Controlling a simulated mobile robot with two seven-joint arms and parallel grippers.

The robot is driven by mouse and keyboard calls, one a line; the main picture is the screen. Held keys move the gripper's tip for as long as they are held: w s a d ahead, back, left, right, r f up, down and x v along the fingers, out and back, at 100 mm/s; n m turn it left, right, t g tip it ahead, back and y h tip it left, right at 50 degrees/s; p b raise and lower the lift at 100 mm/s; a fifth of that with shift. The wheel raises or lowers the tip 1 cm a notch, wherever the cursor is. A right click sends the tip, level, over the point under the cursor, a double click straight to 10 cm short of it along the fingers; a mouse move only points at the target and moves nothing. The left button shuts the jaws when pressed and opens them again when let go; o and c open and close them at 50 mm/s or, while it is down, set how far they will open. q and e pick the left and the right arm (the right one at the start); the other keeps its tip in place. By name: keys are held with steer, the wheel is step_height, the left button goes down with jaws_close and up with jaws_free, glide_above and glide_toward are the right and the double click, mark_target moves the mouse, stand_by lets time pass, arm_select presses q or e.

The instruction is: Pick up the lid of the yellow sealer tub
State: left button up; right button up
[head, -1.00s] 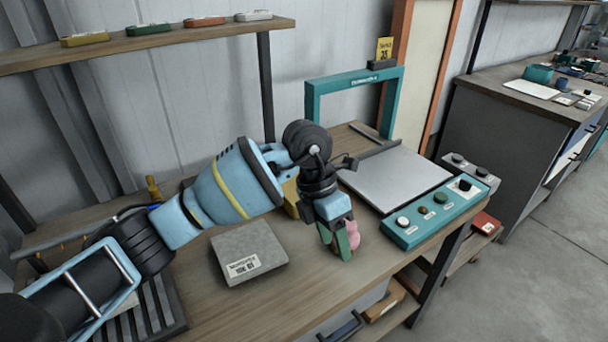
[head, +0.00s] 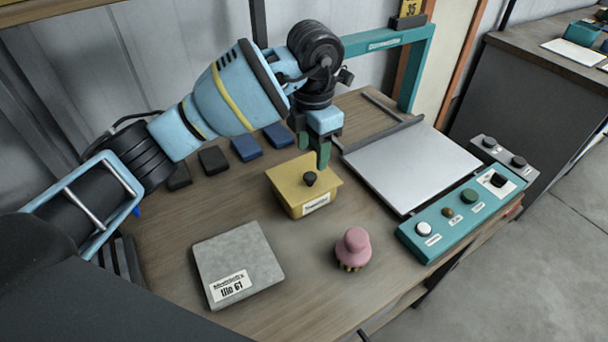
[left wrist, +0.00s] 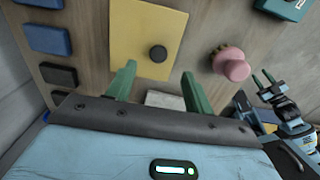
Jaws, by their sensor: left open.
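The yellow sealer tub (head: 296,205) stands on the bench, its flat yellow lid (head: 290,178) on top with a black knob (head: 310,179) in the middle. The lid (left wrist: 135,30) and knob (left wrist: 158,53) also show from above in the left wrist view. My left gripper (head: 322,158) is open and empty, just above and behind the knob in the head view. In the left wrist view its green fingers (left wrist: 156,82) are apart, with the knob beyond the gap. My right gripper (left wrist: 263,79) shows small at the right there, its fingers apart and empty.
A pink-handled brush (head: 353,247) stands in front of the tub. A grey tile (head: 238,262) lies at front left. A press with a pale plate (head: 412,165) and teal control panel (head: 460,210) is at the right. Dark and blue blocks (head: 246,148) lie behind.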

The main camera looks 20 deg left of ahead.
mark_target(310, 175)
arm_select(q)
steer(key=shift+w+f, duration=0.1)
steer(key=shift+f, duration=0.95)
step_height(310, 175, down, 5)
steer(key=shift+a+r, duration=0.1)
arm_select(e)
steer(key=shift+w+r, duration=0.5)
steer(key=shift+w, duration=0.3)
arm_select(q)
steer(key=c, duration=1.1)
arm_select(e)
steer(key=shift+s+f, duration=0.15)
steer(key=shift+s, duration=0.25)
arm_select(q)
steer(key=shift+r, duration=0.1)
